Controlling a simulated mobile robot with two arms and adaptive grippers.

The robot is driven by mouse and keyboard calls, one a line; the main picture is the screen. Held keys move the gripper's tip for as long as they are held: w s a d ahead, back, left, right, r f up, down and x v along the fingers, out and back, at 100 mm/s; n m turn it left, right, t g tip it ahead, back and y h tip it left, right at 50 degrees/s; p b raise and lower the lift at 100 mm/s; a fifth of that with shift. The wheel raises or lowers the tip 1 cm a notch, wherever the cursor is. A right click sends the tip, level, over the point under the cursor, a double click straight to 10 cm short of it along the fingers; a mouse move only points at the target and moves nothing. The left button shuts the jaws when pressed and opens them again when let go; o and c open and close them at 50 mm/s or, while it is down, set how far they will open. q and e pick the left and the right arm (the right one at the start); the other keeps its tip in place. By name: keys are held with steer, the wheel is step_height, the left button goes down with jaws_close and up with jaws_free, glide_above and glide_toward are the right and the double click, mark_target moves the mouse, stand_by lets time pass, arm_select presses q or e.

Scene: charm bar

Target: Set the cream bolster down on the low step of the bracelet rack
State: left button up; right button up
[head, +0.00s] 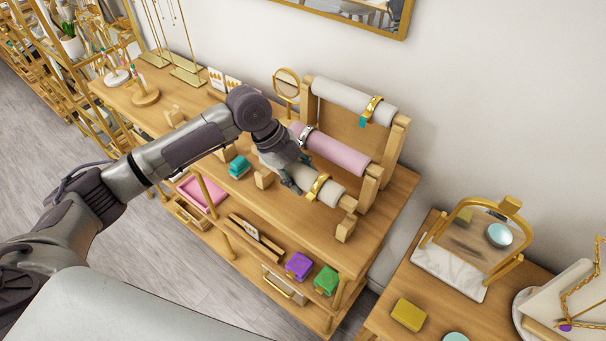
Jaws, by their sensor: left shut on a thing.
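The wooden bracelet rack (397,138) stands on the shelf unit's top, stepped in three levels. A cream bolster (330,193) with a gold bracelet (317,186) lies level at the low step, beside the rack's low front post (346,228). I cannot tell whether it rests in its supports or is just above them. My left gripper (292,180) is shut on the cream bolster left of the bracelet and hides its left part. A pink bolster (340,153) with a silver band is on the middle step. A pale bolster (345,96) with a gold bracelet is on top. My right gripper is not in view.
A teal box (239,166) and small wooden blocks sit left of the rack. A round gold mirror (287,84) stands behind. Purple (299,265) and green boxes (326,280) are on the shelf below. A second table at right holds a mirror on marble (449,272).

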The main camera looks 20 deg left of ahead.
arm_select(q)
steer(key=shift+d+r, duration=0.1)
steer(key=shift+d, duration=0.2)
steer(key=shift+d+f, duration=0.1)
steer(key=shift+f, duration=0.55)
steer(key=shift+f+b, duration=0.3)
steer(key=shift+b, duration=0.05)
step_height(320, 180, down, 2)
steer(key=shift+b, duration=0.5)
steer(key=shift+f, duration=0.3)
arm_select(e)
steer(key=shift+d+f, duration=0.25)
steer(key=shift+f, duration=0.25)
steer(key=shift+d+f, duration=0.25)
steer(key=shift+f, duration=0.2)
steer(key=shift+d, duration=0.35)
arm_select(q)
steer(key=shift+f, duration=0.15)
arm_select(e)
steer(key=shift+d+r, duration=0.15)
